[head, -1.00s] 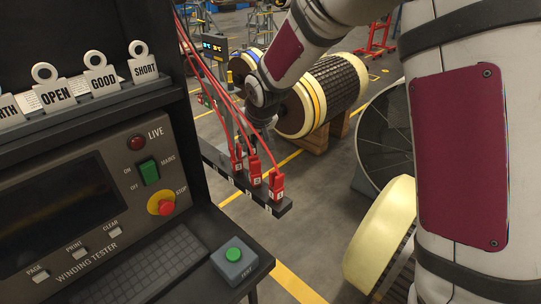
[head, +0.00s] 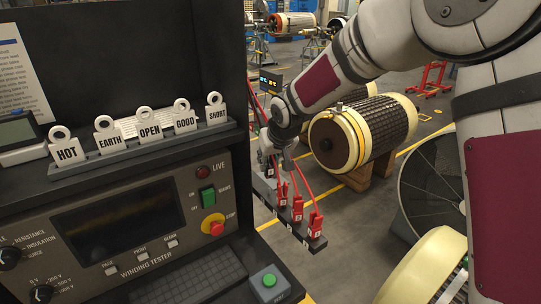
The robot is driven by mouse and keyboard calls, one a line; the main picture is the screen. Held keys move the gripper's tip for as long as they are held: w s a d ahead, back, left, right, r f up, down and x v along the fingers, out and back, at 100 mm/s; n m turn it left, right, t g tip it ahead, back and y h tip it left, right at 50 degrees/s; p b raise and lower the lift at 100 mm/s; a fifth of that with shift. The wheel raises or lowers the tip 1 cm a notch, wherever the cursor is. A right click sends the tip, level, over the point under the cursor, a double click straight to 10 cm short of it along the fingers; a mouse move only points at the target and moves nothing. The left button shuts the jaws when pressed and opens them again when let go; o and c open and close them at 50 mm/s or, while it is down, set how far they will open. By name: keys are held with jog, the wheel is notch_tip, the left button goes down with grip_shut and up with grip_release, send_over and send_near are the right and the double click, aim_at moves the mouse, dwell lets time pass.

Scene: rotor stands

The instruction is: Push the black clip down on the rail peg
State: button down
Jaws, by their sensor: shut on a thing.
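A dark rail (head: 262,190) juts out from the right side of the winding tester, in the middle of the head view. Several red clips stand on its pegs, with red leads rising from them; the nearest red clip (head: 315,226) is at the rail's near end. My gripper (head: 273,160) is over the far part of the rail, beyond the red clips, pointing down. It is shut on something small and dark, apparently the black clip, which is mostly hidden. The peg under it is hidden, so I cannot tell how far down the clip sits.
The winding tester (head: 125,225) fills the left, with a row of white label tags (head: 150,127) on its ledge and a green-button box (head: 268,283) at its front. A banded rotor (head: 372,135) lies on wooden blocks behind the rail. Pale round parts stand at lower right.

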aim_at(271, 175)
jog(key=shift+f+b, duration=1.25)
jog(key=shift+f, duration=1.5)
jog(key=shift+f+b, duration=0.35)
jog(key=shift+f, duration=0.15)
jog(key=c, duration=1.3)
grip_release()
jog(key=v, duration=1.2)
jog(key=shift+s+d+r, duration=0.15)
jog(key=shift+s, duration=0.1)
jog(key=s+d+r+m+h, duration=0.1)
jog(key=s+d+r+h, duration=0.15)
jog(key=s+d, duration=0.45)
jog(key=s+d+r+m+h, duration=0.1)
jog(key=s+d+r, duration=0.3)
jog(key=s+d, duration=0.4)
jog(key=s, duration=0.4)
jog(key=s+d+f+m, duration=0.1)
jog(key=s+d, duration=0.1)
jog(key=s, duration=0.3)
jog(key=s+d+m+g+y, duration=0.1)
jog(key=s, duration=0.5)
jog(key=shift+d+f, duration=0.15)
jog(key=shift+d, duration=0.15)
